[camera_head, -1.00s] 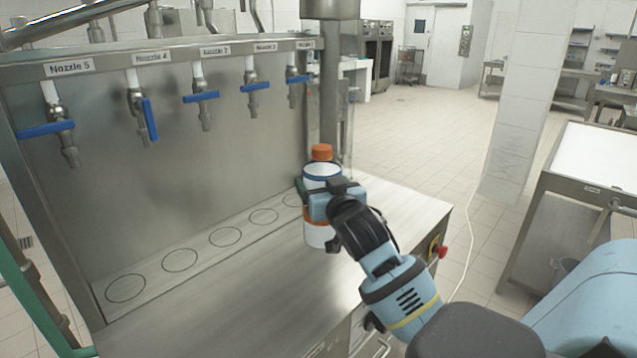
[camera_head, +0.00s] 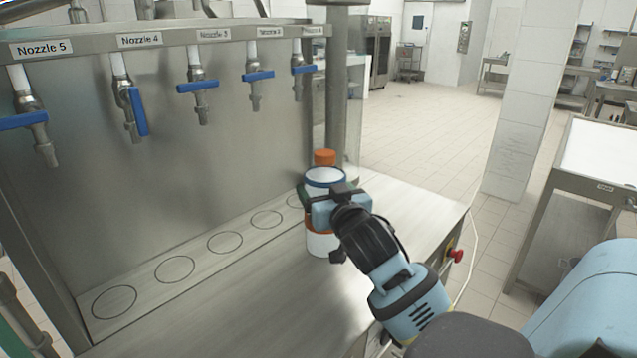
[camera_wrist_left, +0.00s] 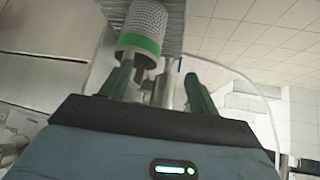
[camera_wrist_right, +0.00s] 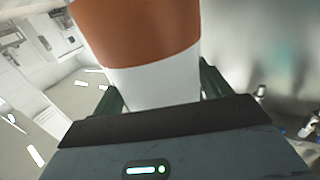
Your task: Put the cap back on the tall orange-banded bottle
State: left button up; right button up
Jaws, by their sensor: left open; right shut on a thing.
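The tall white bottle (camera_head: 322,243) with an orange band stands upright, on or just above the counter's front right part. It has a blue ring near its top. An orange cap (camera_head: 324,157) shows just above the ring; I cannot tell whether it sits on the bottle or behind it. My right gripper (camera_head: 318,194) is shut around the bottle's upper half and hides part of it. In the right wrist view the bottle's orange band (camera_wrist_right: 140,35) and white part fill the space between the fingers. My left gripper (camera_wrist_left: 160,80) is open and empty, outside the head view.
A steel counter (camera_head: 215,300) with several marked circles runs under a row of nozzles with blue handles (camera_head: 198,86). A steel post (camera_head: 345,80) rises behind the bottle. A red button (camera_head: 456,256) is at the counter's right end. A green-banded mesh cylinder (camera_wrist_left: 140,42) is beyond my left fingers.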

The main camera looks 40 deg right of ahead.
jog(key=shift+s+f, duration=0.1)
jog(key=shift+s, duration=0.2)
pick_arm(q)
jog(key=shift+s+d+f, duration=0.2)
jog(key=shift+d+f, duration=0.2)
jog(key=shift+d, duration=0.1)
pick_arm(e)
jog(key=shift+f, duration=0.1)
jog(key=shift+f, duration=0.1)
jog(key=o, duration=1.9)
jog(key=shift+f, duration=0.15)
pick_arm(q)
jog(key=shift+s+a+f, duration=0.1)
jog(key=shift+f, duration=0.05)
